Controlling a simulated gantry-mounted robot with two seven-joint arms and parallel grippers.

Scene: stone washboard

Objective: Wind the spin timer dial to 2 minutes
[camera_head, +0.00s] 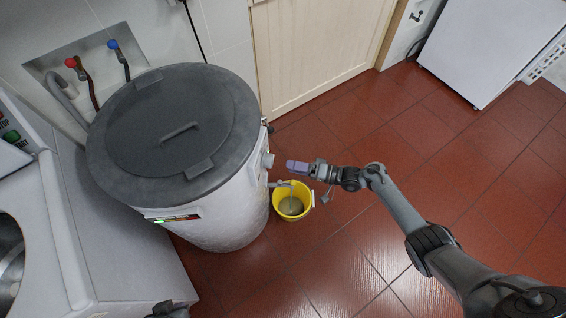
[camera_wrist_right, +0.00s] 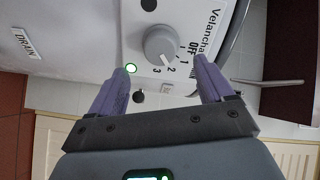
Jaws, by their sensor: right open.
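The spin timer dial is a grey round knob on the side of the white spin dryer; it shows in the head view (camera_head: 268,160) and in the wrist view (camera_wrist_right: 161,45). Marks OFF, 1, 2 and 3 run around it. Its pale pointer line points down and right, near the 2; the exact setting is hard to read. My right gripper (camera_head: 290,166) is open and faces the dial, a short way off. In the wrist view its purple fingers (camera_wrist_right: 160,64) stand either side of the dial, apart from it.
The dryer's dark grey lid (camera_head: 170,120) is closed. A yellow bucket (camera_head: 292,213) stands under its spout, below my right gripper. A white washing machine (camera_head: 110,235) adjoins on the left. The red tiled floor (camera_head: 360,240) is open on the right.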

